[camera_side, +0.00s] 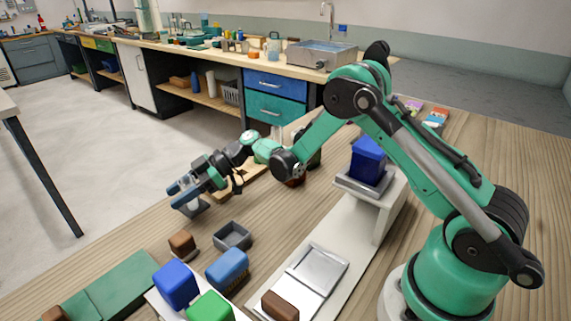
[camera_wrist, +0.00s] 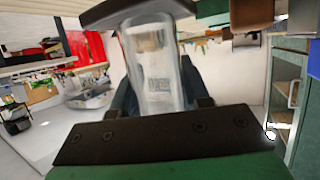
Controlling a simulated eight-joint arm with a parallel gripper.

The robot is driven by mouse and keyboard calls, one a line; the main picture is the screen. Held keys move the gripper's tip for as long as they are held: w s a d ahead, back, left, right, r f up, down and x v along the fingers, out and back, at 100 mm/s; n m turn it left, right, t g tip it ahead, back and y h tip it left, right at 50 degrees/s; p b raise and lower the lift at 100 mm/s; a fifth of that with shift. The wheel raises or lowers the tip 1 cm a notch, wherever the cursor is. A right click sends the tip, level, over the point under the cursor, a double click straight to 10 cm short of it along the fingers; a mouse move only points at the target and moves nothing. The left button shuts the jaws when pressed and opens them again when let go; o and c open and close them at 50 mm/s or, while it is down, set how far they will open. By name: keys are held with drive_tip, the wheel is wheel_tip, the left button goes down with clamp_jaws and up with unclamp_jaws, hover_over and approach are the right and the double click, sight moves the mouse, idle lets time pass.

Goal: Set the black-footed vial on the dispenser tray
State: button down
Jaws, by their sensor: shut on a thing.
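My gripper (camera_side: 180,192) is shut on a clear glass vial (camera_wrist: 158,70), which stands between the fingers in the wrist view. A broad dark foot (camera_wrist: 138,11) shows at the vial's end at the top of that view. In the side view the glass is hard to make out, and a dark grey foot (camera_side: 195,208) shows just below the fingers, apart from the dispenser. A flat silver tray (camera_side: 317,269) lies on the white dispenser base (camera_side: 345,232), right of and nearer than my gripper. The tray looks empty.
A blue container (camera_side: 368,160) sits high on the dispenser. A small grey open box (camera_side: 232,236) and a brown block (camera_side: 182,244) stand between gripper and front. Blue (camera_side: 176,285) and green (camera_side: 210,307) blocks and a brown block (camera_side: 280,305) crowd the front. A green mat (camera_side: 110,287) lies left.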

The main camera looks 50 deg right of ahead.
drive_tip(key=shift+f, duration=1.2)
drive_tip(key=shift+c, duration=2.1)
unclamp_jaws()
drive_tip(key=shift+f, duration=0.1)
